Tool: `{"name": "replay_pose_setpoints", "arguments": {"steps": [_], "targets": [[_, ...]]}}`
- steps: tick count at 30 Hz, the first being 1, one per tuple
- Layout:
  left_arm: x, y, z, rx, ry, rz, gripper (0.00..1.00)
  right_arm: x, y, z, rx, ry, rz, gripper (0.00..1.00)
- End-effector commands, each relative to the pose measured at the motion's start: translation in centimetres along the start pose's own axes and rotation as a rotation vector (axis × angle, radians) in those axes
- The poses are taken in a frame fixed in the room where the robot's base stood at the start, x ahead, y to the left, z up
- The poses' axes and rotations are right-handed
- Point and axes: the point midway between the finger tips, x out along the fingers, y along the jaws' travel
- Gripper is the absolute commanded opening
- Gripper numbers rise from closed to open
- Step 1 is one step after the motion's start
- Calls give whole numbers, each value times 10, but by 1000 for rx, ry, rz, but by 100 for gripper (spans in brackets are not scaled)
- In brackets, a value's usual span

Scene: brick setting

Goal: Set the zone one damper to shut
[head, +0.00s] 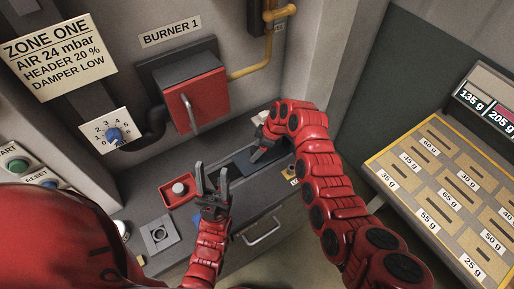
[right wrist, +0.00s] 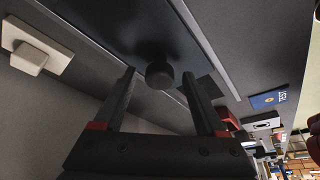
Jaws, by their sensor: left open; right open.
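The zone one sign (head: 60,50) reads "DAMPER LOW". A dark sliding plate (head: 241,162), which looks like the damper, lies in a slot on the grey bench top. In the right wrist view, the dark plate (right wrist: 125,28) runs between pale rails and carries a round black knob (right wrist: 159,75). My right gripper (head: 257,150) is over the plate. Its open fingers (right wrist: 158,88) stand on either side of the knob, and I cannot tell whether they touch it. The knob is hidden in the head view. My left gripper (head: 211,178) is open and empty above the bench front.
A blue dial (head: 114,135) is on the wall beside the red burner door (head: 196,101). A drawer handle (head: 262,234) is below. A weight rack (head: 437,180) stands at right.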

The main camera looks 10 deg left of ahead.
Motion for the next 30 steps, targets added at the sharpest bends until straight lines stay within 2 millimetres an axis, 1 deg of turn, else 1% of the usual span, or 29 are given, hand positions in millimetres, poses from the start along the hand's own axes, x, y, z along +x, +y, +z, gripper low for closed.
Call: {"name": "replay_pose_setpoints", "arguments": {"steps": [2,6,14,15,30], "targets": [[0,0,0,0,0,0,50,0,0,0,0,0,0,73],[0,0,0,0,0,0,50,0,0,0,0,0,0,48],[0,0,0,0,0,0,50,0,0,0,0,0,0,1],[0,0,0,0,0,0,50,0,0,0,0,0,0,0],[0,0,0,0,0,0,50,0,0,0,0,0,0,0]]}}
